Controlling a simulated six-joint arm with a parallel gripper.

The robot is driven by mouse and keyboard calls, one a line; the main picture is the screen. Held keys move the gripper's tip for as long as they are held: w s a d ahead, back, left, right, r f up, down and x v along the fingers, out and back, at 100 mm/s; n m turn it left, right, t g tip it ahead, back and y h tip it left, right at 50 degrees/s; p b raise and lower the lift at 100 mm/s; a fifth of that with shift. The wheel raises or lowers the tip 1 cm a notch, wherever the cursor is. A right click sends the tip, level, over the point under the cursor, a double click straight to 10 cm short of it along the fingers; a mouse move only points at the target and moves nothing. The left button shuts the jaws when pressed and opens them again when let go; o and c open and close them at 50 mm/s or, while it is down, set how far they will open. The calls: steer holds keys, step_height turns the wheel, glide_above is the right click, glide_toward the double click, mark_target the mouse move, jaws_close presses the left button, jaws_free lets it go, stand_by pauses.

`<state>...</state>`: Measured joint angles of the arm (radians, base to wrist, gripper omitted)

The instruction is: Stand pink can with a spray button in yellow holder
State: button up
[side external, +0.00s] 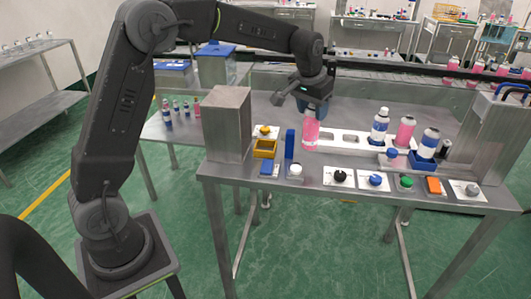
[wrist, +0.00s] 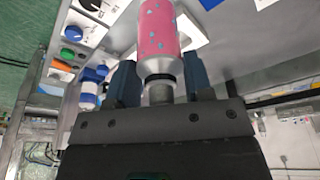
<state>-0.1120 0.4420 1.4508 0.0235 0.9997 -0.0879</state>
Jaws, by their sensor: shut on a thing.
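My gripper (side external: 316,103) points down above the table and is shut on the upper end of a pink can (side external: 310,130). The can hangs upright beneath the fingers, over or at the left end of the white rack; I cannot tell whether its base touches. In the wrist view the pink can (wrist: 158,28) has small blue spots, a silver shoulder and a narrow grey top between the dark blue fingers (wrist: 160,85). The yellow holder (side external: 264,149) is a small square box on the table, left of the can, and looks empty.
A blue upright block (side external: 289,144) stands between holder and can. A grey metal box (side external: 228,123) stands left of the holder. The white rack (side external: 350,138) has round holes. Blue-white cans (side external: 380,124) and another pink can (side external: 405,132) stand right. Coloured buttons on plates line the front edge.

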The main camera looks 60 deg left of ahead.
steer(key=r+n, duration=0.1)
steer(key=a+r+n, duration=0.1)
steer(key=r, duration=0.1)
steer(key=shift+s+a+r, duration=0.1)
steer(key=shift+a+r, duration=0.1)
steer(key=shift+r, duration=0.1)
steer(key=s+a+n+g+y, duration=0.25)
steer(key=s+a+n, duration=0.35)
steer(key=a+n, duration=0.7)
steer(key=d+f+n+g, duration=0.1)
steer(key=d+f+n, duration=0.2)
steer(key=f, duration=0.6)
steer(key=shift+s+d+f+n, duration=0.15)
steer(key=shift+f+n, duration=0.1)
steer(key=shift+n, duration=0.15)
steer(key=shift+f, duration=0.2)
steer(key=o, duration=0.8)
steer(key=shift+c, duration=0.2)
